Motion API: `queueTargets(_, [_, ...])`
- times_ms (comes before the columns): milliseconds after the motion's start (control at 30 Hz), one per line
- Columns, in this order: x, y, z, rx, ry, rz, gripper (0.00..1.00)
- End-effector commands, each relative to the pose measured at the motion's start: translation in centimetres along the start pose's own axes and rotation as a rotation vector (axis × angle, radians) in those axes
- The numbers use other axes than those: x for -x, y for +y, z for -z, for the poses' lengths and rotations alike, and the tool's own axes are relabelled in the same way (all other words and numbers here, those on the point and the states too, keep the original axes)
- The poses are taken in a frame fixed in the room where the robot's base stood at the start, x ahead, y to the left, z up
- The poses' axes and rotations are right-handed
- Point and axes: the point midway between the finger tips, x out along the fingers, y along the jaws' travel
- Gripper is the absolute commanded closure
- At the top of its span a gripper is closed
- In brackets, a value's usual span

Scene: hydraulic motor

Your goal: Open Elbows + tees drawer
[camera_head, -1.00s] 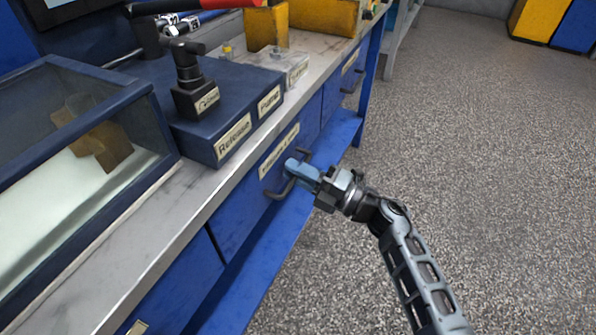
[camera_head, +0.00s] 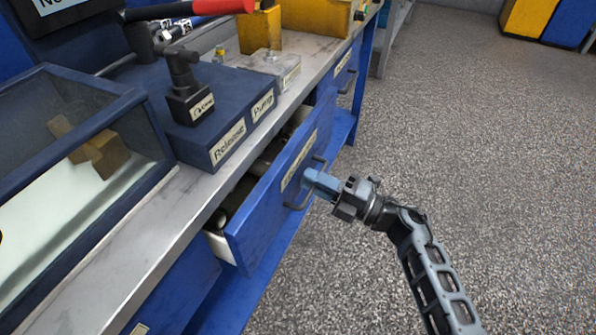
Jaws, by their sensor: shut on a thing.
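The blue elbows + tees drawer (camera_head: 262,212) sits under the metal bench top and stands part-way out. Its front label (camera_head: 297,163) is too small to read surely. Grey parts show inside through the gap behind the front. The dark bar handle (camera_head: 292,206) is on the drawer front. My gripper (camera_head: 309,183) has its blue fingers shut on this handle, and they hide its middle part. My arm reaches in from the lower right.
The bench top (camera_head: 176,218) carries a glass-sided case (camera_head: 75,170) and a dark blue box labelled Release and Pump (camera_head: 205,135). Another blue drawer (camera_head: 343,78) is farther along. The speckled floor (camera_head: 450,120) at right is clear.

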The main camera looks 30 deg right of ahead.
Motion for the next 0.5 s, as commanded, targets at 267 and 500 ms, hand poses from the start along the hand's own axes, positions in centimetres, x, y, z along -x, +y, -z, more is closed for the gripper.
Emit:
queueTargets(267, [7.0,1.3,0.0,-0.001,-0.005,0.004,1.0])
queueTargets(500, [11.4,2.0,0.0,-0.002,-0.002,0.003,1.0])
